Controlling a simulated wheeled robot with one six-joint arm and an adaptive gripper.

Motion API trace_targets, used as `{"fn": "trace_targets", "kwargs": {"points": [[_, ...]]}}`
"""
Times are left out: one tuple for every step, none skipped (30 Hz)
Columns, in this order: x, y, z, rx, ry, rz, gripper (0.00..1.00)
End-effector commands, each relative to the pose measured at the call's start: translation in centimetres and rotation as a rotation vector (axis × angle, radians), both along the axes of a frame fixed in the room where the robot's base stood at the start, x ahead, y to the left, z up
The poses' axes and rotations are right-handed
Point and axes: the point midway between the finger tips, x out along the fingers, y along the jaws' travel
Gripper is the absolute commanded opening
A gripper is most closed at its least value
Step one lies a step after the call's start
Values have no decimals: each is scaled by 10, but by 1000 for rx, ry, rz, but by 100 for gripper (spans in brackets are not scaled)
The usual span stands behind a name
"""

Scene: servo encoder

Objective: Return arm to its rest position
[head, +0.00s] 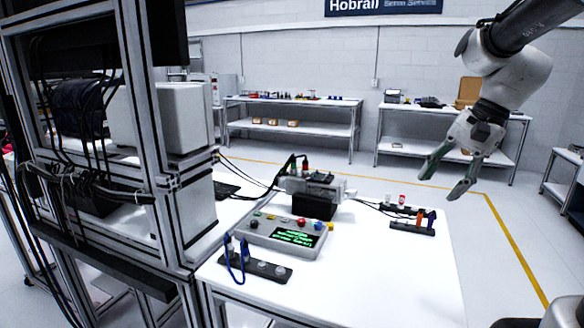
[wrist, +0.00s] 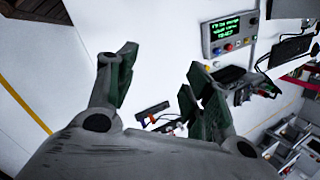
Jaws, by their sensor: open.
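My gripper (head: 446,176) is open and empty in the head view, raised above the right side of the white table (head: 400,285). In the wrist view my gripper (wrist: 155,90) shows its two fingers spread wide with nothing between the tips. My arm comes down from the upper right of the head view. A grey control box (head: 285,238) with a lit green screen and coloured buttons sits on the table; it also shows in the wrist view (wrist: 213,50). Behind it a grey servo unit (head: 325,190) rests on a black block, with cables attached.
A black holder (head: 427,231) with orange and dark pieces stands at the table's right, below my gripper. A black strip (head: 262,268) with a blue cable lies at the front. A metal rack (head: 150,180) rises at the left. Shelving tables (head: 300,102) line the back wall.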

Motion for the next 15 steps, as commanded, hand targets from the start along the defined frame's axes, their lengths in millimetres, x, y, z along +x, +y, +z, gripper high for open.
{"fn": "trace_targets", "kwargs": {"points": [[-22,-3,3,-58,-60,83,51],[-33,-6,2,-95,-91,136,51],[-48,-11,2,-146,-135,208,51],[-58,-14,1,-184,-167,263,51],[-69,-18,0,-222,-197,318,51],[-81,-23,-2,-271,-235,388,51],[-90,-27,-4,-307,-261,439,51],[-98,-30,-5,-342,-285,489,51],[-107,-34,-8,-385,-314,550,51],[-113,-37,-10,-415,-334,593,51],[-119,-40,-12,-442,-350,632,51],[-125,-43,-15,-473,-369,678,51],[-129,-45,-16,-496,-382,707,51],[-132,-47,-18,-512,-391,731,51],[-135,-49,-19,-532,-401,759,51]]}}
